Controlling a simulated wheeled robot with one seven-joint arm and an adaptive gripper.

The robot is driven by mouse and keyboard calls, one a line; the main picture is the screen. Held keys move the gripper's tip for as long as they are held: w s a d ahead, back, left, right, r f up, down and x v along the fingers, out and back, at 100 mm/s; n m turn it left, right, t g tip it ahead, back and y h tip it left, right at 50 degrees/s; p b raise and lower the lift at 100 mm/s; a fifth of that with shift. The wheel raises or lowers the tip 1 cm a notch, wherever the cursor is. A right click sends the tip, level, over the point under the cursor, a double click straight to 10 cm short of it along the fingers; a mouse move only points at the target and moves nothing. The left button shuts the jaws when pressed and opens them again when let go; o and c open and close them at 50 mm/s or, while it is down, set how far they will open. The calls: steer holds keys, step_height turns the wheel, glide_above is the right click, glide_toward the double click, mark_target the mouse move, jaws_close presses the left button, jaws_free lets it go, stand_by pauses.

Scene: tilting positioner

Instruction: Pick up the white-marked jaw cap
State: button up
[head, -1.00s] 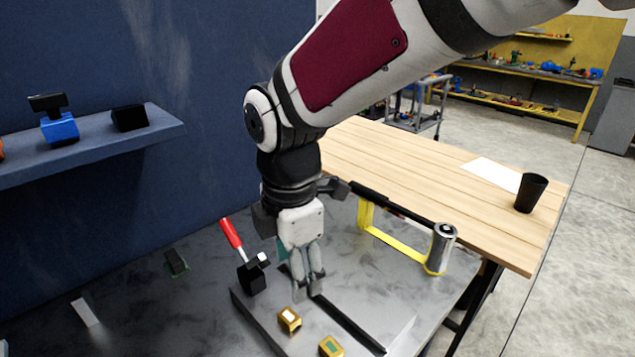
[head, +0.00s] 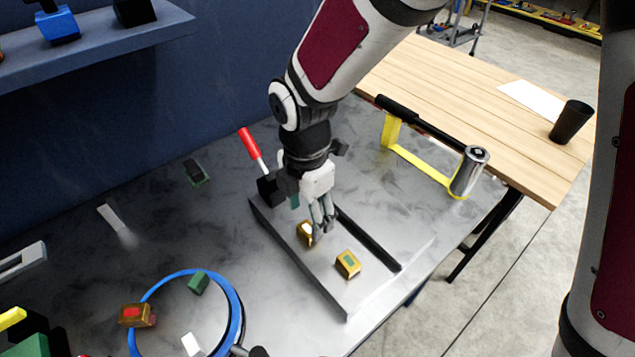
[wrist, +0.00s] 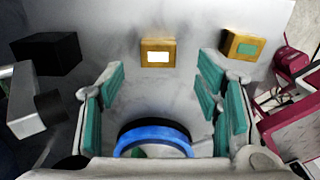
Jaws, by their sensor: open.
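The white-marked jaw cap (head: 305,235) is a small gold block on the grey plate (head: 345,300). My gripper (head: 324,229) points down over the plate, just right of the cap in the head view. In the wrist view my gripper (wrist: 160,88) has its teal-padded fingers wide apart with nothing between them.
A green-marked gold cap (head: 348,264) sits close by on the plate. A black block with a red-handled lever (head: 251,145) stands behind, and a dark bar (head: 368,240) runs along the right. A blue ring (head: 236,310) and a red-marked cap (head: 137,315) are at front left.

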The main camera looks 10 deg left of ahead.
mark_target(308, 229)
step_height(308, 229, down, 5)
steer(key=shift+w+a+r+p, duration=0.1)
steer(key=shift+p, duration=0.3)
steer(key=shift+c, duration=0.5)
steer(key=c, duration=1.2)
